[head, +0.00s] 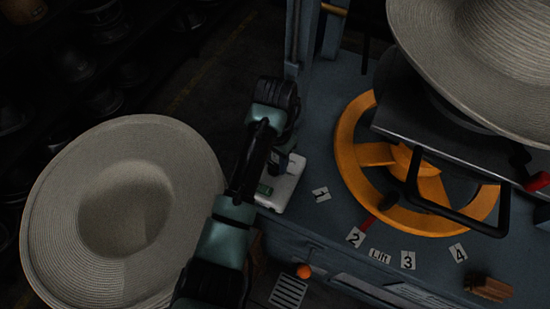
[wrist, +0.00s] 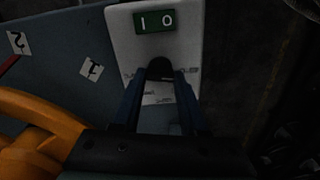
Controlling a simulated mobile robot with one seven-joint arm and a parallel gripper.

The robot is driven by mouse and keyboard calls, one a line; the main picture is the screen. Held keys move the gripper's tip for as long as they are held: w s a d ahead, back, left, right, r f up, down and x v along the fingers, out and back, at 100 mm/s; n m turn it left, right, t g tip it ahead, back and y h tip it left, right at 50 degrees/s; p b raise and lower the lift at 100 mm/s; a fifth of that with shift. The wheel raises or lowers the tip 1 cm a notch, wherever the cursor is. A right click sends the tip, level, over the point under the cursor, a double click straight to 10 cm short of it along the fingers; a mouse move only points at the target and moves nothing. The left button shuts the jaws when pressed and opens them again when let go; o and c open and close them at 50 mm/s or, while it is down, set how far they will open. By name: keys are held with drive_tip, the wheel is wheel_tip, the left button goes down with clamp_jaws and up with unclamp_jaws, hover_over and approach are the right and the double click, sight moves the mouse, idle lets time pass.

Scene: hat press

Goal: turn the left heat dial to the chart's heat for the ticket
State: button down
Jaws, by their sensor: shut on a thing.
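A white control box (head: 287,190) stands at the left edge of the blue-grey press table in the head view. In the wrist view its white face (wrist: 187,50) carries a green panel (wrist: 154,20) marked with an I and an O. A dark, round-topped dial (wrist: 160,67) sits below the panel, between the fingertips of my gripper (wrist: 160,78). My gripper is shut on this dial. Small lettering beside the dial is too dim to read, and the fingers hide part of the face. In the head view my arm hides the dial. I see no chart or ticket that I can make out.
A large orange wheel (head: 352,156) stands right of the box, under a dark press frame and a pale hat (head: 425,30). Numbered tags and a "Lift" label (head: 380,254) lie around a red pointer. Another pale hat (head: 190,160) is at left. An orange knob (head: 304,271) is in front.

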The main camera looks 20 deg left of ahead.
drive_tip(key=shift+r, duration=0.1)
drive_tip(key=m+p, duration=0.3)
drive_tip(key=m, duration=0.2)
drive_tip(key=shift+d+m, duration=0.1)
drive_tip(key=shift+m, duration=0.3)
drive_tip(key=m+p, duration=0.3)
drive_tip(key=m, duration=0.3)
drive_tip(key=m+p, duration=0.1)
drive_tip(key=m, duration=0.4)
drive_tip(key=shift+m+p, duration=0.3)
drive_tip(key=shift+m, duration=0.1)
drive_tip(key=m+p, duration=0.1)
drive_tip(key=m, duration=0.4)
drive_tip(key=shift+s+m, duration=0.15)
drive_tip(key=shift+m, duration=0.25)
drive_tip(key=shift+c, duration=2.2)
unclamp_jaws()
